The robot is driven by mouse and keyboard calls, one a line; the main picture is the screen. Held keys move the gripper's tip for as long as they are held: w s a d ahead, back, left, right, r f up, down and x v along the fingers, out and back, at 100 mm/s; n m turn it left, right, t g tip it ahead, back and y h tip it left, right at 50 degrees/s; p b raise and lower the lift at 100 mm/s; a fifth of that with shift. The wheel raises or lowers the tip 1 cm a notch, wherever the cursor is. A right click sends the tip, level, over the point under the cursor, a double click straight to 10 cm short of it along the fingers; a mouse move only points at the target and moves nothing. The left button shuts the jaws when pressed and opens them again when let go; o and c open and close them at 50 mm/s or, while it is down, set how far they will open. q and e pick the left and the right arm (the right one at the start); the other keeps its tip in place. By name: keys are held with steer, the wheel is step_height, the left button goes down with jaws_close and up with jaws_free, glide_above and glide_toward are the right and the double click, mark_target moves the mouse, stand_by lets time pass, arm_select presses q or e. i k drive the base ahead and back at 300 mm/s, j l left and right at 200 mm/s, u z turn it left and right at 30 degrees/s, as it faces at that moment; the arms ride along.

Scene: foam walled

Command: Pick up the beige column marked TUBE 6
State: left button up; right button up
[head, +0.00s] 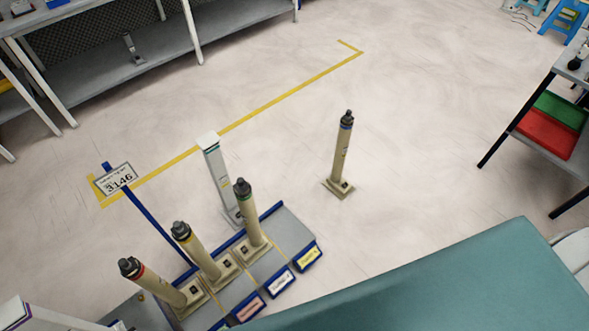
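Several beige columns with dark caps are in the head view, and no TUBE 6 marking is legible on any of them. One beige column with a blue band (342,155) stands upright on its square foot, alone on the floor right of centre. Beige columns with a green band (250,217), a yellow band (199,252) and a red band (155,284) stand in a row on a low grey platform with blue edges (289,234). Neither of my grippers is in view.
A pale grey column (218,178) stands behind the platform. A blue post carries a sign reading 3146 (117,178). A yellow line (272,104) runs across the floor. A workbench (130,65) is at upper left, and a shelf with red (546,134) and green trays at right. Floor around the lone column is clear.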

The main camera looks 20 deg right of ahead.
mark_target(337, 185)
steer(key=i+l+u, duration=0.15)
steer(key=l+u, duration=1.05)
steer(key=l, duration=0.2)
steer(key=l+u, duration=0.4)
steer(key=k+l, duration=0.05)
steer(key=l, duration=0.05)
